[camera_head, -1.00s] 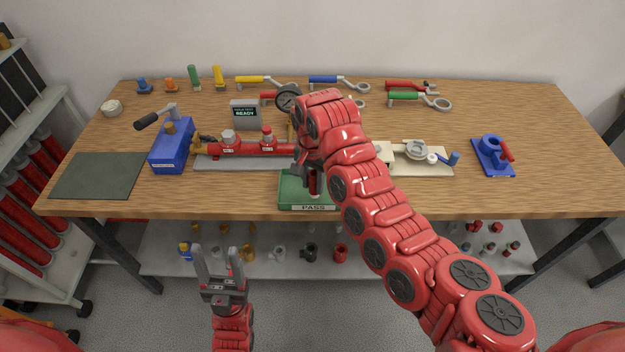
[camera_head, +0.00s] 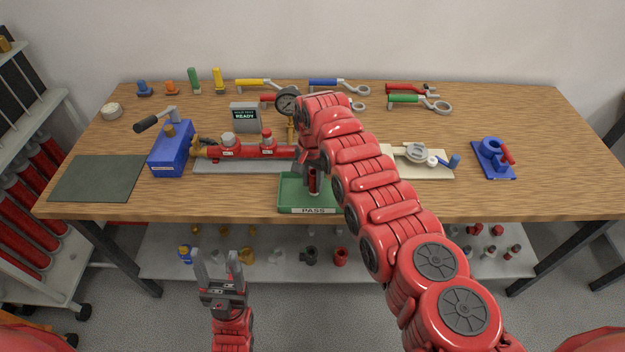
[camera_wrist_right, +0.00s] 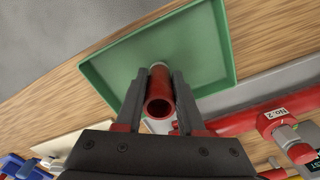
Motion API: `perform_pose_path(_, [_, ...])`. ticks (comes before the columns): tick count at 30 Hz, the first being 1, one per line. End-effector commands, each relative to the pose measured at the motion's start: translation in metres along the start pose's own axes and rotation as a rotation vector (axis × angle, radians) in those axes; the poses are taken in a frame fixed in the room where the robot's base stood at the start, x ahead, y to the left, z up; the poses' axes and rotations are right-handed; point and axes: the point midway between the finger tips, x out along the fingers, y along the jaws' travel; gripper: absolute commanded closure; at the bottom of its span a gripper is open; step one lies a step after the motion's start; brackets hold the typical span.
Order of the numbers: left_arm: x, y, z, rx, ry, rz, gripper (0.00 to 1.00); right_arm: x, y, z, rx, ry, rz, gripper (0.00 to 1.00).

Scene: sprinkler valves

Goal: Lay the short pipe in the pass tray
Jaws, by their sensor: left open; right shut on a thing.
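The short pipe (camera_wrist_right: 160,88) is a red tube with a pale band near its far end. My right gripper (camera_head: 313,184) is shut on it, and both fingers flank it in the right wrist view. The pipe is also partly visible in the head view, roughly upright over the green pass tray (camera_head: 291,192). The tray's floor and rim show behind the pipe in the right wrist view (camera_wrist_right: 110,72). I cannot tell whether the pipe touches the tray floor. My left gripper (camera_head: 217,256) is open and empty, low in front of the table.
Just behind the tray lies a red pipe assembly (camera_head: 245,151) on a grey plate, with a gauge (camera_head: 288,99). A blue pump (camera_head: 171,150) stands left, a cream fixture board (camera_head: 432,172) right. The front-left table holds a dark mat (camera_head: 98,178).

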Motion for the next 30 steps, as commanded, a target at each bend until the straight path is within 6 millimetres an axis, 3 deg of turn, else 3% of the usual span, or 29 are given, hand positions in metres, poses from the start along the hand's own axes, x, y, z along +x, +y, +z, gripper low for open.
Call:
perform_pose_path(13, [-0.0046,0.0002,0.0008,0.000,0.000,0.000,0.40,0.0069,-0.0006,-0.0004,-0.001,0.002,-0.002,1.00])
perform_pose_path(14, [-0.0035,0.0002,0.0006,0.000,0.000,0.000,0.40,0.0058,-0.0005,-0.0003,-0.001,0.002,-0.002,0.59])
perform_pose_path(18, [-0.0028,0.0001,0.0004,0.000,0.000,0.000,0.40,0.0052,-0.0004,-0.0003,-0.001,0.002,-0.002,0.33])
perform_pose_path(30, [0.0010,0.0000,-0.0002,0.000,0.000,0.000,0.40,-0.0008,-0.0002,-0.0010,0.000,0.003,-0.002,0.32])
